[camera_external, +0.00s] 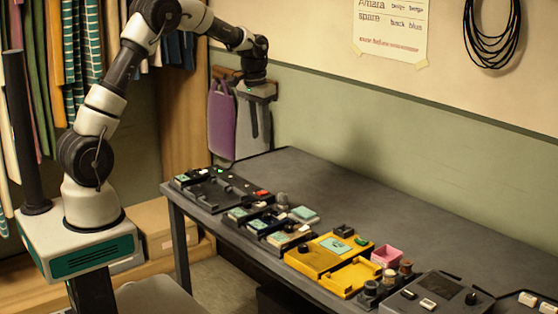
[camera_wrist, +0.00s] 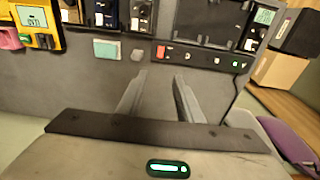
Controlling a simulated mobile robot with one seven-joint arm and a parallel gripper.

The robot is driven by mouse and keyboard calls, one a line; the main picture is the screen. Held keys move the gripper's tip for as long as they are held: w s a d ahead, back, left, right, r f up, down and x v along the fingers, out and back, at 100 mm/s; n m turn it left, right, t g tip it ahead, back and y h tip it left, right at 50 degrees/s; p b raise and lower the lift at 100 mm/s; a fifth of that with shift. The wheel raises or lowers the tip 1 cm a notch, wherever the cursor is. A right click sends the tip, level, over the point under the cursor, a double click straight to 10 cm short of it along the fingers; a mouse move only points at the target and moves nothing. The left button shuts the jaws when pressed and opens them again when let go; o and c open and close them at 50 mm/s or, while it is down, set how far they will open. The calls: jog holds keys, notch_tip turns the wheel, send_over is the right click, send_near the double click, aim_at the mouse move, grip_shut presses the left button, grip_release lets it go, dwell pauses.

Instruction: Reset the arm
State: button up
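My arm (camera_external: 97,110) rises from its base at the left and bends over towards the far left end of the table. My gripper (camera_external: 261,132) hangs fingers down, high above that end of the table and in front of the wall. In the wrist view my gripper (camera_wrist: 160,76) shows two grey fingers set apart with bare tabletop between them. It holds nothing. A lit green indicator shows on the gripper housing at the bottom of that view.
The dark table (camera_external: 330,190) carries a row of devices along its front edge, including a yellow case (camera_external: 329,262) and a pink box (camera_external: 387,256). Its back half is clear. Clothes (camera_external: 85,50) hang behind my arm.

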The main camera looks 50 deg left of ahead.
jog(key=shift+r, duration=0.2)
jog(key=s+d+r+t+p, duration=0.2)
jog(key=s+d+r+p, duration=0.1)
jog(key=s+r, duration=0.7)
jog(key=s+d+r+t+p, duration=0.1)
jog(key=s+d+r+p, duration=0.25)
jog(key=s+r, duration=0.7)
jog(key=s+r+t+p, duration=0.1)
jog(key=s+p, duration=0.2)
jog(key=s, duration=0.7)
jog(key=shift+s+d, duration=0.15)
jog(key=shift+d, duration=0.2)
notch_tip(320, 180, down, 28)
jog(key=b, duration=2.8)
jog(key=shift+f, duration=0.2)
